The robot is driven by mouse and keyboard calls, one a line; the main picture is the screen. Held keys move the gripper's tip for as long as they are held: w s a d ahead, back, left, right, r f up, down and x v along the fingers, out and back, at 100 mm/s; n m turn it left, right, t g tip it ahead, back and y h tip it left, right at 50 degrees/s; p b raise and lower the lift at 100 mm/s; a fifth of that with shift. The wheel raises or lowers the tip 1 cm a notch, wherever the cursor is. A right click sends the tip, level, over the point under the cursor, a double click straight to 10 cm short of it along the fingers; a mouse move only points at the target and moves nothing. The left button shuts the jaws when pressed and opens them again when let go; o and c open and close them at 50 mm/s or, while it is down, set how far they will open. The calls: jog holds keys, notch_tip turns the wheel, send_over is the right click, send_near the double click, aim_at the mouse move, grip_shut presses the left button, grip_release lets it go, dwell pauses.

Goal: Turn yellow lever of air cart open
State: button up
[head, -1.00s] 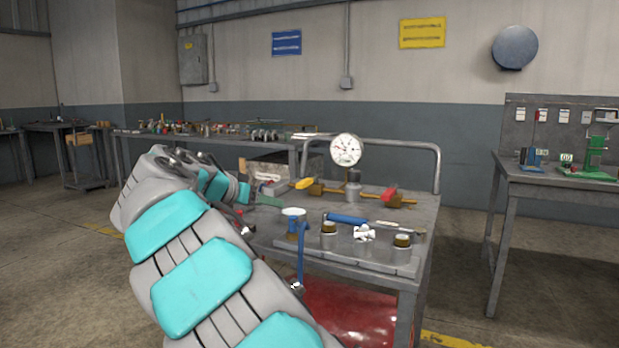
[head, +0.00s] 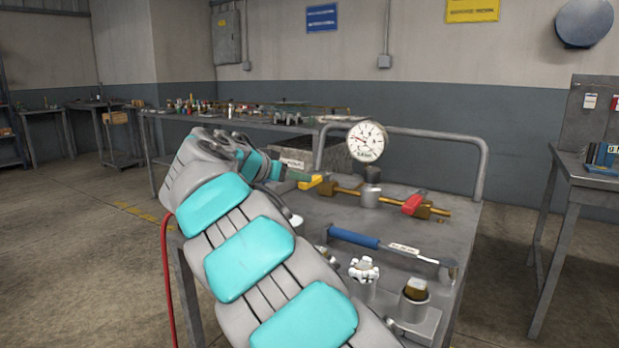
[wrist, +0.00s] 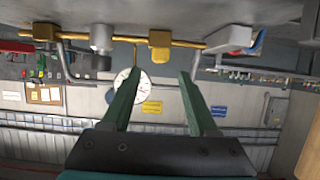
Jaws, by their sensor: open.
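The air cart (head: 455,235) is a grey metal table with a rail at its back. Its yellow lever (head: 311,183) sits at the left end of a brass pipe (head: 345,190). A red lever (head: 413,203) sits on the right part of the pipe, and a round white gauge (head: 367,141) stands between them. My gripper (head: 297,176) is right beside the yellow lever; contact cannot be told. In the wrist view, upside down, my green fingers (wrist: 160,90) are apart with nothing between them. The brass-yellow valve (wrist: 160,38) lies beyond their tips, roughly in line with the gap.
A blue-handled tool (head: 354,237) and several metal fittings (head: 363,270) lie on the cart's near side. My arm hides the cart's left part. A long bench (head: 150,114) stands behind, and another table (head: 590,178) is at the right. Open floor lies to the left.

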aim_at(317, 181)
jog(key=x, duration=0.6)
jog(key=shift+p, duration=0.4)
grip_shut()
dwell(0.9)
